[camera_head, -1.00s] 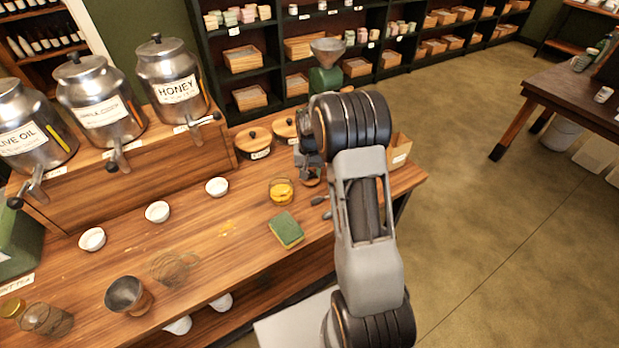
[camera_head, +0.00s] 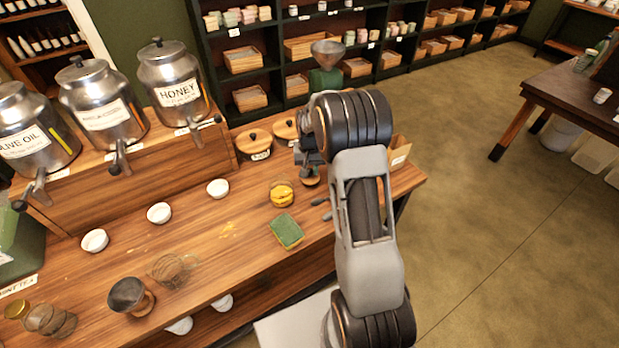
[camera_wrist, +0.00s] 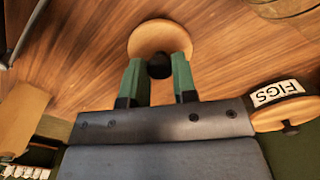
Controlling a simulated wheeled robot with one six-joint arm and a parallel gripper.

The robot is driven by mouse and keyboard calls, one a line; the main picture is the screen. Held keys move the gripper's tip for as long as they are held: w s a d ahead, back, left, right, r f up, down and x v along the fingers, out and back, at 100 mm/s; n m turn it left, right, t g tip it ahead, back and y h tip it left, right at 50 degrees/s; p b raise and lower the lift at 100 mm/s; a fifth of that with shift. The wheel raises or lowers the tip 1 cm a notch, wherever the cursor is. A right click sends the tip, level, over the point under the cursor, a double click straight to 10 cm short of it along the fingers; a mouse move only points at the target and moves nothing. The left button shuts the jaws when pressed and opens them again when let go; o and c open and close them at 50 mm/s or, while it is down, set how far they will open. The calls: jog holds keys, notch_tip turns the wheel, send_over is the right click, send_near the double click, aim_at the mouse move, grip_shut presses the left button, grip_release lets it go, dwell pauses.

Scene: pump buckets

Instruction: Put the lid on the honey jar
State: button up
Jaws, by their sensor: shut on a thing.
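The lid (camera_wrist: 160,35) is a round, light wooden disc with a black knob. In the wrist view, my gripper (camera_wrist: 159,66) has its two green fingers on either side of that knob, shut on it. In the head view, the lid (camera_head: 311,181) shows small below my gripper (camera_head: 309,168), partly hidden by my arm. I cannot tell whether it touches the counter. A small glass jar with yellow contents (camera_head: 281,195), seemingly the honey jar, stands lidless on the counter to the left of my gripper. A glass rim, likely this jar's (camera_wrist: 285,8), shows at the wrist view's top right.
A green and yellow sponge (camera_head: 286,231) lies in front of the glass jar. Lidded canisters (camera_head: 254,146) stand behind, one labelled FIGS (camera_wrist: 283,105) in the wrist view. A metal HONEY dispenser (camera_head: 178,85) stands at the back left. A wooden box (camera_head: 398,152) is at the right.

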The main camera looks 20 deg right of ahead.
jog(key=shift+r+p, duration=0.9)
jog(key=shift+r, duration=0.55)
